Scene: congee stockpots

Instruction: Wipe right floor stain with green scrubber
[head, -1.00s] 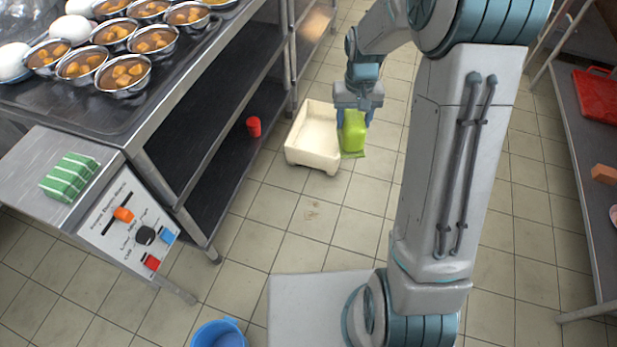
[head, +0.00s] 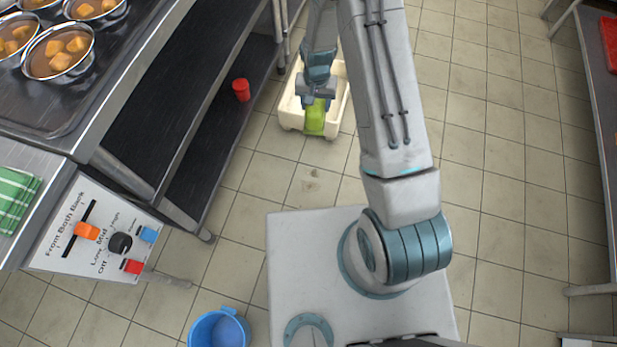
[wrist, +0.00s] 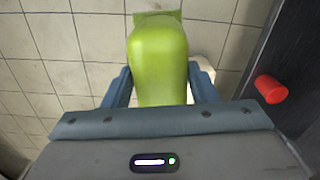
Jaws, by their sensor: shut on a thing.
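My gripper (head: 315,98) is shut on the green scrubber (head: 315,118), in front of and over the cream tub. The wrist view shows the green scrubber (wrist: 158,62) between the two blue fingers of my gripper (wrist: 157,88). Its far end reaches past the fingertips, over the tiled floor. A brownish floor stain (head: 311,187) lies on the tiles in the head view, nearer to my base than the scrubber. A smaller faint mark (head: 313,172) sits just beyond it. The scrubber is apart from both marks.
The cream tub (head: 291,121) stands on the floor beside the steel shelf unit. A red cup (head: 241,90) is on the lower shelf. A blue bucket (head: 219,329) is near my base. Open tiled floor lies right of my arm, up to a rack at the right edge.

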